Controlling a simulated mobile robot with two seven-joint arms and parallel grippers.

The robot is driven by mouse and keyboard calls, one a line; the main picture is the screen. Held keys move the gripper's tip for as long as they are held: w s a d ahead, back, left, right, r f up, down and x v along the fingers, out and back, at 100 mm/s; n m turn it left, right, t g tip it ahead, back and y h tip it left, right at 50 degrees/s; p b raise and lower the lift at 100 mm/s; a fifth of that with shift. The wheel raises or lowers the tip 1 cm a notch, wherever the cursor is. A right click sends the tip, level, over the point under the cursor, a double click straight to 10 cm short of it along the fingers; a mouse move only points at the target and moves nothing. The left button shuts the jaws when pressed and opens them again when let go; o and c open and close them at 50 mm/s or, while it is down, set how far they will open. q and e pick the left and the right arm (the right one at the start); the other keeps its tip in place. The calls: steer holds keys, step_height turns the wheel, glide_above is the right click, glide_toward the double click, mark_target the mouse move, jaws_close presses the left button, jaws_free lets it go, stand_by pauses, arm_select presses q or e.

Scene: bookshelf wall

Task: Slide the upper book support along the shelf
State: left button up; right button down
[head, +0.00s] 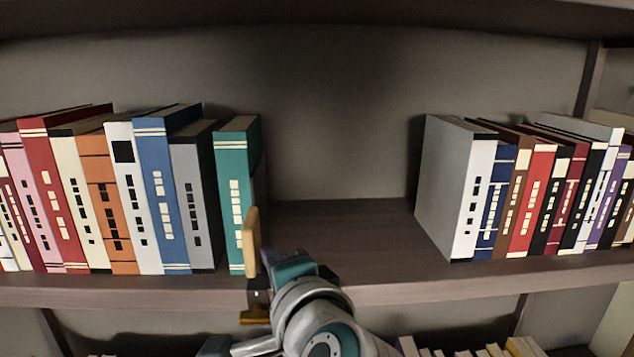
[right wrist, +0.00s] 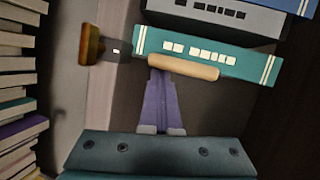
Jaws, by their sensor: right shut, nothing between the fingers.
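The upper book support has an upright wooden piece (head: 251,242), a dark bracket (head: 257,298) over the shelf's front edge and a brown knob (head: 255,317) below it. It stands at the right side of the teal book (head: 235,195). In the right wrist view the wooden piece (right wrist: 190,68) and the brown knob (right wrist: 90,45) also show. My right gripper (head: 270,259) is shut and empty, just right of the wooden piece. In the right wrist view its fingertips (right wrist: 161,73) reach the wooden piece; I cannot tell whether they touch. My left gripper is not in view.
Several books (head: 152,190) stand left of the teal book, with a narrow gap beside it. Another row starts with a white book (head: 455,190) at right. The shelf (head: 350,235) between them is bare. More books (head: 490,350) show on the shelf below.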

mark_target(250, 251)
steer(key=shift+m+y, duration=0.3)
steer(key=a, duration=0.1)
steer(key=a+r, duration=0.2)
steer(key=shift+s+a+r, duration=0.15)
steer(key=shift+a+r, duration=0.1)
steer(key=shift+a, duration=0.1)
steer(key=shift+s+d+p, duration=0.2)
steer(key=shift+d+p, duration=0.3)
steer(key=shift+d+f, duration=0.1)
steer(key=shift+d, duration=0.65)
steer(key=shift+d, duration=0.1)
